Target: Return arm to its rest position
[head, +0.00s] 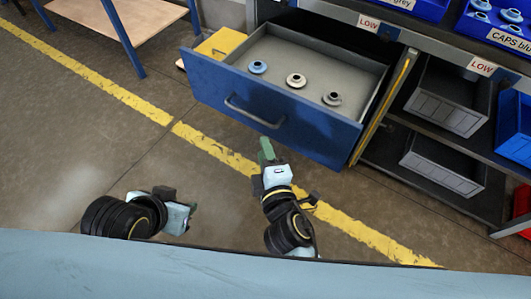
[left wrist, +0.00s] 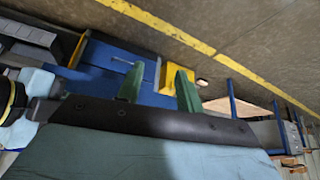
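My right gripper (head: 266,150) points toward the front of the open blue drawer, near its handle, with nothing visible in it. Its green fingers overlap in the head view, so their gap does not show. My left gripper (head: 192,210) is low at the left, over the floor, partly hidden by its own wrist. In the left wrist view its two green fingers (left wrist: 158,88) stand apart with nothing between them.
The blue drawer (head: 205,82) is pulled out and holds three round caps: light blue (head: 257,67), whitish (head: 296,80) and grey (head: 332,98). Its handle (head: 252,113) faces me. Grey bins (head: 447,108) stand on shelves at right.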

